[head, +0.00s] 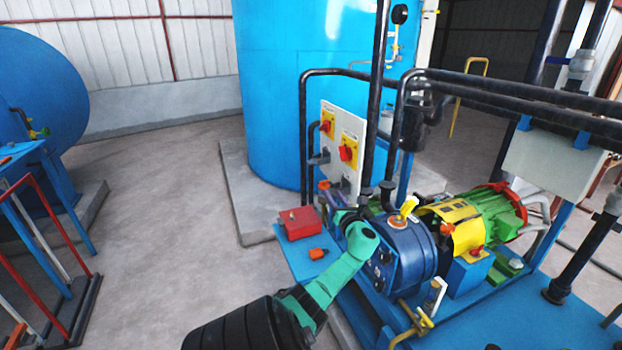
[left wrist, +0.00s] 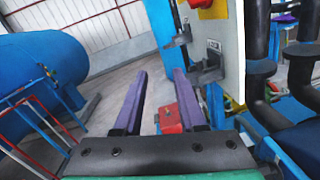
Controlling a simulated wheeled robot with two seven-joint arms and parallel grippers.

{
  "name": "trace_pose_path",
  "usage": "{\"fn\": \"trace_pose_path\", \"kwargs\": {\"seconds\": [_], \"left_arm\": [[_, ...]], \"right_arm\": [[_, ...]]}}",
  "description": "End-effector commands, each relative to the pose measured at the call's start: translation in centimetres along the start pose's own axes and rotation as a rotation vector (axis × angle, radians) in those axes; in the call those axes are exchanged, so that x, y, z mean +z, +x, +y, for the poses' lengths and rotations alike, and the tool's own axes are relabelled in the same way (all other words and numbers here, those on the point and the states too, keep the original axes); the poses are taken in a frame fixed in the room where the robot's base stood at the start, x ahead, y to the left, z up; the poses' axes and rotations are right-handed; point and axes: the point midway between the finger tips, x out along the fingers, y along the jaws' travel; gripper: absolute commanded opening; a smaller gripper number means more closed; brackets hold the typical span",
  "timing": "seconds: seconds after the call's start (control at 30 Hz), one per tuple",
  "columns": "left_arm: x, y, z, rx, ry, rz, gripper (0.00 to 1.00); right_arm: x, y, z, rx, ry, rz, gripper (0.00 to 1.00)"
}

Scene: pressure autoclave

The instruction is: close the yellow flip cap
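The yellow flip cap (head: 408,207) stands up, tilted, on top of the blue pump housing (head: 412,248) in the head view; it looks raised. I cannot make it out in the left wrist view. My left arm reaches in from the bottom, and its gripper (head: 328,190) is mostly hidden behind the green wrist, left of the cap and apart from it. In the left wrist view the two purple fingers of my left gripper (left wrist: 162,75) are spread with nothing between them. My right gripper is in neither view.
A panel with red and yellow switches (head: 342,145) and black pipes (head: 380,100) stand close behind the gripper. A red box (head: 300,222) sits on the blue base to the left. The yellow coupling guard (head: 452,222) is right of the cap. Open floor lies left.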

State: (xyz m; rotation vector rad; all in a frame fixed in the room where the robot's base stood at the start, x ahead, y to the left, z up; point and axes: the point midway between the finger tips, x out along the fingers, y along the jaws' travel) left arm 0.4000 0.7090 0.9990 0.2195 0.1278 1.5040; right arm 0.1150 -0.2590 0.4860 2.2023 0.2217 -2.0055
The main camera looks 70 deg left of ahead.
Motion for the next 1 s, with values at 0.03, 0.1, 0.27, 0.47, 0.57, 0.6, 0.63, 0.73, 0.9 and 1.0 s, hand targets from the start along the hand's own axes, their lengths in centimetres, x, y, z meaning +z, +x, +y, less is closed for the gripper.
{"fn": "trace_pose_path", "kwargs": {"seconds": [0.03, 0.1, 0.27, 0.47, 0.57, 0.6, 0.63, 0.73, 0.9, 1.0], "left_arm": [[-1.2, 0.0, -0.1, -0.02, -0.026, 0.025, 0.4], [-3.0, 0.0, -0.4, -0.048, -0.072, 0.065, 0.4], [-6.9, -0.5, -0.8, -0.097, -0.171, 0.161, 0.4], [-11.8, -1.3, -1.0, -0.135, -0.295, 0.287, 0.4], [-14.3, -1.9, -0.9, -0.143, -0.354, 0.352, 0.4], [-15.2, -2.2, -0.8, -0.145, -0.378, 0.379, 0.4], [-15.9, -2.4, -0.8, -0.145, -0.396, 0.399, 0.4], [-18.3, -3.1, -0.5, -0.143, -0.457, 0.464, 0.4], [-22.3, -4.6, 0.2, -0.124, -0.558, 0.575, 0.4], [-24.5, -5.6, 0.8, -0.105, -0.617, 0.64, 0.4]], "right_arm": [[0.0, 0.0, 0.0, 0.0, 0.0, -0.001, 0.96], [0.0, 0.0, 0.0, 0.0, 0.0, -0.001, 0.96], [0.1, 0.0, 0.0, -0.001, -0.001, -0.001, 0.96], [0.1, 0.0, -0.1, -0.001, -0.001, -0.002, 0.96], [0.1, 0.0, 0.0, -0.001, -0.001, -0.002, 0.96], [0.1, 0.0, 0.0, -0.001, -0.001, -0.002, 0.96], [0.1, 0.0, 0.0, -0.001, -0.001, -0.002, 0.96], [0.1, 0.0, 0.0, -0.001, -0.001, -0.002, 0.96], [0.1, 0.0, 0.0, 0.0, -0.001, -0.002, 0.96], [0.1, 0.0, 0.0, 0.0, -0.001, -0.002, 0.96]]}}
